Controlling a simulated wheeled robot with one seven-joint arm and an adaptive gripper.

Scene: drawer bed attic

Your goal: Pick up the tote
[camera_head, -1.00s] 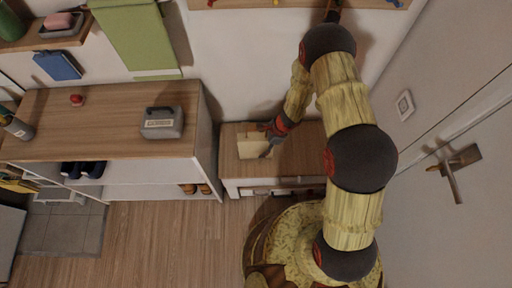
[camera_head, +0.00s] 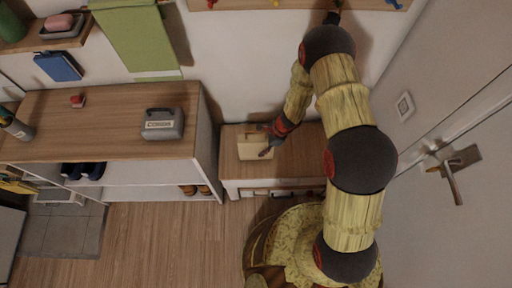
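A small beige tote (camera_head: 251,151) stands on the low wooden bench against the wall. A darker strip that looks like its handle shows along its top. My gripper (camera_head: 264,141) reaches in from the right and is at the tote's right side. Its two dark fingers look spread apart, one toward the wall and one toward the front. Whether they touch the tote cannot be told from this view. The tote's right end is partly hidden by the fingers.
The low bench (camera_head: 305,150) has bare top to the right of my gripper. A taller wooden-topped shelf (camera_head: 100,140) stands left, with a grey case (camera_head: 162,124) on it. A door with a handle (camera_head: 455,175) is at the right.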

